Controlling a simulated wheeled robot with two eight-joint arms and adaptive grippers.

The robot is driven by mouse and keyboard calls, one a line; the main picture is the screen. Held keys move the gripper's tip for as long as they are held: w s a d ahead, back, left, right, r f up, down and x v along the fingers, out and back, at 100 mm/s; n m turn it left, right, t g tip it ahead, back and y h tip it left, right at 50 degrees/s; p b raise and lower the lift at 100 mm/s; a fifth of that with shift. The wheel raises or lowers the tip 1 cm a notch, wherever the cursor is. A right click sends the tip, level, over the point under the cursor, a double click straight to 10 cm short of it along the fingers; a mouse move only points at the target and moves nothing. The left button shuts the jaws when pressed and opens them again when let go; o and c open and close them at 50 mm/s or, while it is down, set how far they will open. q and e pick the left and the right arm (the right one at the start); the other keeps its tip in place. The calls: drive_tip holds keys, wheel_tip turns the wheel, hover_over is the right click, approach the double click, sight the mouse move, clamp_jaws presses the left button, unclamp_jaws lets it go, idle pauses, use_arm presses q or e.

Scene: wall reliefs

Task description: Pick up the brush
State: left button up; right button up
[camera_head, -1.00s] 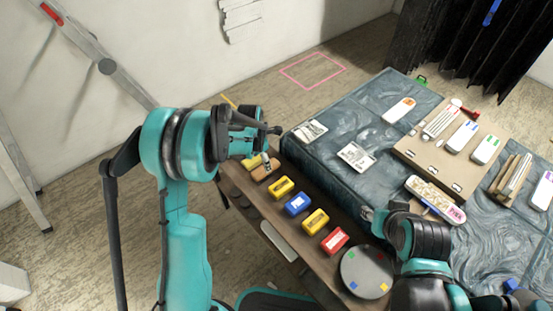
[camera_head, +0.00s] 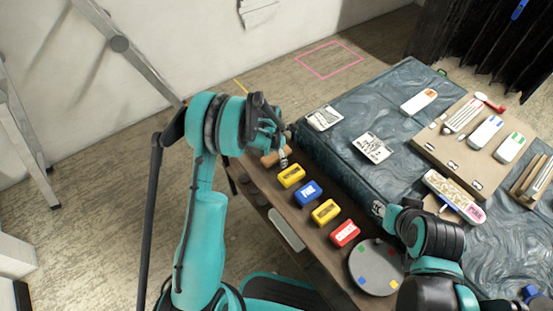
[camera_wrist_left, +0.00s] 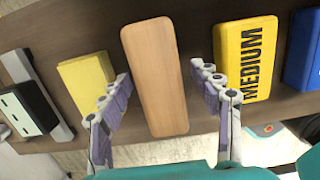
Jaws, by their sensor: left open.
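A rounded wooden block, which looks like the brush (camera_wrist_left: 154,75), lies on the brown shelf strip. It also shows in the head view (camera_head: 270,159), partly covered by my left gripper. My left gripper (camera_wrist_left: 158,95) is open, with one finger on each side of the brush's near half in the left wrist view. I cannot tell whether the fingers touch it. In the head view the left gripper (camera_head: 281,157) is at the strip's far end. My right gripper (camera_head: 378,209) is over the edge of the blue-grey table; its jaw opening is unclear.
A yellow block (camera_wrist_left: 88,82) lies close left of the brush, and a yellow MEDIUM block (camera_wrist_left: 240,60) lies to its right. Blue (camera_head: 308,193) and red (camera_head: 345,233) blocks and a grey disc (camera_head: 376,267) follow along the strip (camera_head: 285,205).

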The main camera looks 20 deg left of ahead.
sight(276, 154)
use_arm(q)
drive_tip(key=c, duration=1.3)
drive_tip(key=shift+r, duration=0.1)
wheel_tip(276, 154, up, 4)
drive_tip(key=shift+p, duration=1.1)
drive_tip(key=s+d+r+p, duration=0.1)
drive_tip(key=d+r, duration=0.1)
drive_tip(key=d, duration=0.1)
drive_tip(key=s+d+r+p, duration=0.1)
drive_tip(key=d+r, duration=0.1)
drive_tip(key=d, duration=0.2)
drive_tip(key=s+d+r+p, duration=0.1)
drive_tip(key=d+r, duration=0.2)
drive_tip(key=d, duration=0.1)
drive_tip(key=shift+s+d+p, duration=0.15)
drive_tip(key=shift+p, duration=0.2)
drive_tip(key=o, duration=0.6)
drive_tip(key=c, duration=0.4)
drive_tip(key=shift+c, duration=0.2)
